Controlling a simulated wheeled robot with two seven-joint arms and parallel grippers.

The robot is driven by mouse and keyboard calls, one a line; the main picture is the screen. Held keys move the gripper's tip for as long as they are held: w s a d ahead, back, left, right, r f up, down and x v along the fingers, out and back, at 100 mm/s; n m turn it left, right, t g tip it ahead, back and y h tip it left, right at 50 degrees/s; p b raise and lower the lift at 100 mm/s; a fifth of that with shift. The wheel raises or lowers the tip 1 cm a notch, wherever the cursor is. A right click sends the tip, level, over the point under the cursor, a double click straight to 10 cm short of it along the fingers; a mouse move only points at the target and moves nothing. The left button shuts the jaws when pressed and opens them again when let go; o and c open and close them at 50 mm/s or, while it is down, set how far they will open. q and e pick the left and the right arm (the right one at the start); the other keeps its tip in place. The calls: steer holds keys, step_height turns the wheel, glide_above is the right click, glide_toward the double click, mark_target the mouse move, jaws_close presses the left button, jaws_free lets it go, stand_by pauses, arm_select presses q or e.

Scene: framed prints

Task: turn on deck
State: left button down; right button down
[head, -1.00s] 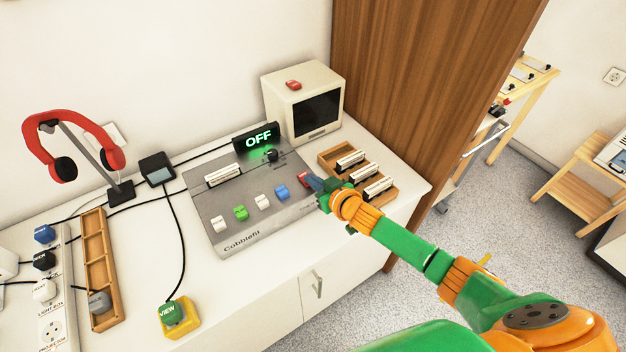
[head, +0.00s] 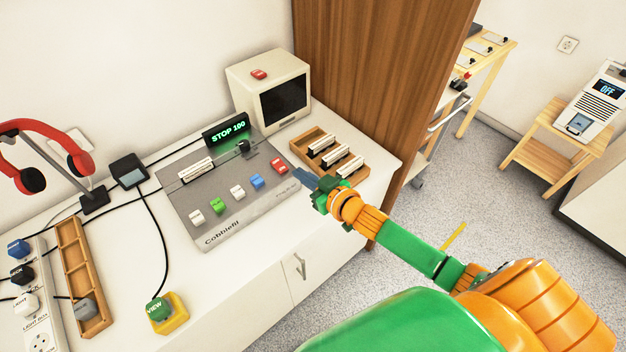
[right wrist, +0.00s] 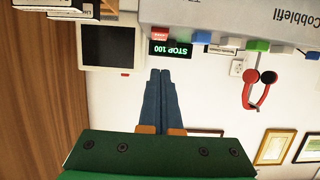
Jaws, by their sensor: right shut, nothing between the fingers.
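The grey deck (head: 215,210), marked Cobblefil, lies on the white cabinet. It has white, green, blue and red keys along its front, a dark knob (head: 244,147) and a slotted white cartridge. Its display (head: 227,130) reads "STOP 100" in green. The red key (head: 279,166) is at the deck's right end. My right gripper (head: 304,177) is shut and empty, just right of the red key and apart from it. In the right wrist view the shut blue fingers (right wrist: 160,80) point toward the upside-down deck (right wrist: 230,14) and display (right wrist: 172,49). My left gripper is not in view.
A cream monitor (head: 268,88) with a dark screen stands behind the deck. A wooden rack (head: 325,150) of cartridges is on its right. A yellow VIEW button box (head: 172,318), wooden tray (head: 78,270) and red headphones (head: 25,130) are to the left. A brown panel (head: 375,80) rises at right.

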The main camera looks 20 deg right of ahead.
steer(key=shift+f+v, duration=0.2)
steer(key=shift+v, duration=0.7)
steer(key=shift+f+v, duration=0.2)
steer(key=shift+v, duration=0.65)
steer(key=shift+s, duration=0.1)
